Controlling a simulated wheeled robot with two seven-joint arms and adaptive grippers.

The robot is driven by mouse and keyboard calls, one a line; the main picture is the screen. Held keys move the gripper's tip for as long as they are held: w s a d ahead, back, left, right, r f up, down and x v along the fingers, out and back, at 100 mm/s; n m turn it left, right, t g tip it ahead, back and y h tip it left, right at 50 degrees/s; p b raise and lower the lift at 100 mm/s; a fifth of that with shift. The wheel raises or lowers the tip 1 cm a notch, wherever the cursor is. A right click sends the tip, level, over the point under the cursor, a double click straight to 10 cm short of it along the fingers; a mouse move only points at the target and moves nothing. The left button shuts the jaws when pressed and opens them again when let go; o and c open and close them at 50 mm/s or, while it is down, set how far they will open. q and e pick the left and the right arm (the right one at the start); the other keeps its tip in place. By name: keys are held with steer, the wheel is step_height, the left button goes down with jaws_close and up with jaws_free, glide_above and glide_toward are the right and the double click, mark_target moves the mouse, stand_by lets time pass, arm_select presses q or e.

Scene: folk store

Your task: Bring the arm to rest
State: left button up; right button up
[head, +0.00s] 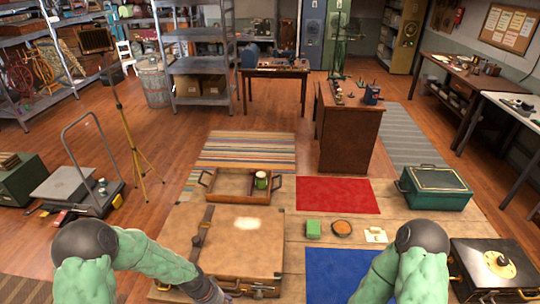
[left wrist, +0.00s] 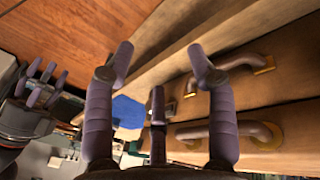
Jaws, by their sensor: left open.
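My left arm reaches in from the lower left in the head view. My left gripper (head: 222,290) is at the front edge of the brown suitcase (head: 242,245), close to its front handle. In the left wrist view, the left gripper (left wrist: 160,62) is open, with nothing between its fingers. The suitcase side with its curved handles (left wrist: 225,70) shows beyond the fingers; I cannot tell whether they touch. My right arm (head: 420,265) runs down out of the head view. My right gripper (left wrist: 45,82) shows at the left of the left wrist view, fingers apart and empty.
A shallow wooden tray (head: 225,190) holds a green jar behind the suitcase. A black case (head: 500,262) stands beside my right arm. A tripod (head: 140,150) stands left.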

arm_select(q)
steer(key=s+d+f+n+b, duration=0.3)
steer(key=s+f+b, duration=0.2)
steer(key=f, duration=0.4)
steer(key=s+d+f+n+b, duration=0.3)
steer(key=s+f+n+b, duration=0.1)
steer(key=s+f, duration=0.4)
steer(key=shift+s+f+h+b, duration=0.25)
steer(key=shift+f+h+b, duration=0.15)
steer(key=shift+f+b, duration=0.2)
